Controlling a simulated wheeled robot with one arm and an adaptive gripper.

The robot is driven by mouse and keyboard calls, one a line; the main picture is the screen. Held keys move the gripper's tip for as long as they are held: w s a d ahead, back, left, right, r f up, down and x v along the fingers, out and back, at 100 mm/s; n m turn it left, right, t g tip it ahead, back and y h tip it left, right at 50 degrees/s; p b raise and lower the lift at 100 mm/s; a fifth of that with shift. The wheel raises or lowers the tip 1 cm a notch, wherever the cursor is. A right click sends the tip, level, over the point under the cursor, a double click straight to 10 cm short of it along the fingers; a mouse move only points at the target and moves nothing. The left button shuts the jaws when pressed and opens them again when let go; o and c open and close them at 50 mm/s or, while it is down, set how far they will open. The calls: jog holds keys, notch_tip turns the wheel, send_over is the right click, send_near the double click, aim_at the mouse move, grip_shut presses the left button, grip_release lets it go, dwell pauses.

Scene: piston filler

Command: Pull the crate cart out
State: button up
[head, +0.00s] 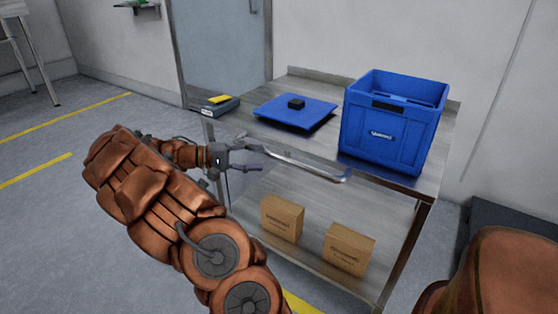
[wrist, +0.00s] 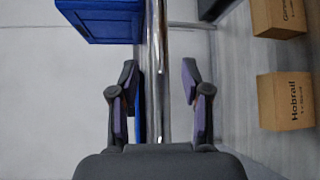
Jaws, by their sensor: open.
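The crate cart (head: 404,243) is a metal cart with a flat top and a lower shelf, standing near the back wall. Its handle bar (head: 302,164) runs along the near side, below the top's edge. A blue crate (head: 388,130) stands on the right of the top. My gripper (head: 257,159) is open by the left part of the bar. In the wrist view the bar (wrist: 157,45) runs lengthwise between the two open fingers (wrist: 160,84), with gaps on both sides. I cannot tell how deep the bar sits between them.
A blue panel with a small black block (head: 296,104) and a grey device with a yellow top (head: 220,104) lie on the cart top. Two cardboard boxes (head: 282,219) (head: 348,250) stand on the lower shelf. Floor with yellow lines (head: 40,169) is clear at left.

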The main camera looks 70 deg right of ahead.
aim_at(274, 158)
jog(key=b+x, duration=0.1)
jog(key=x, duration=0.6)
jog(key=shift+d, duration=0.1)
grip_shut()
dwell(0.6)
